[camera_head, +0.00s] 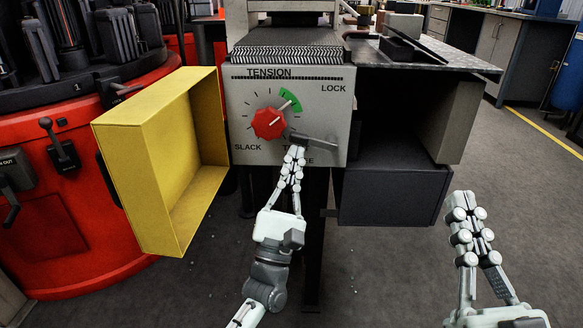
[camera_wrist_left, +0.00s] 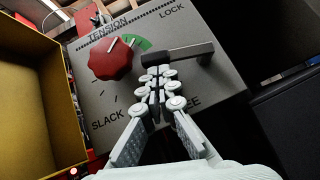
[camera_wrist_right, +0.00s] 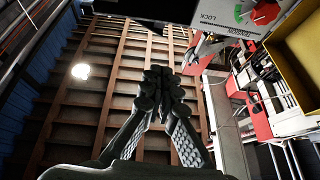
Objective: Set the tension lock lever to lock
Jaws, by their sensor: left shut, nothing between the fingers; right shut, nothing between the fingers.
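The tension lock lever (camera_head: 314,141) is a dark grey bar on the lower right of the pale grey TENSION panel (camera_head: 240,100). My right gripper (camera_head: 460,198) is shut and empty, away from the panel.
A red knob (camera_head: 268,123) sits left of the lever, with its pointer in a green sector (camera_head: 289,100). An open yellow box (camera_head: 150,160) juts out at the left of the panel, beside a red machine (camera_head: 80,225). A dark box (camera_head: 390,195) stands right of the panel.

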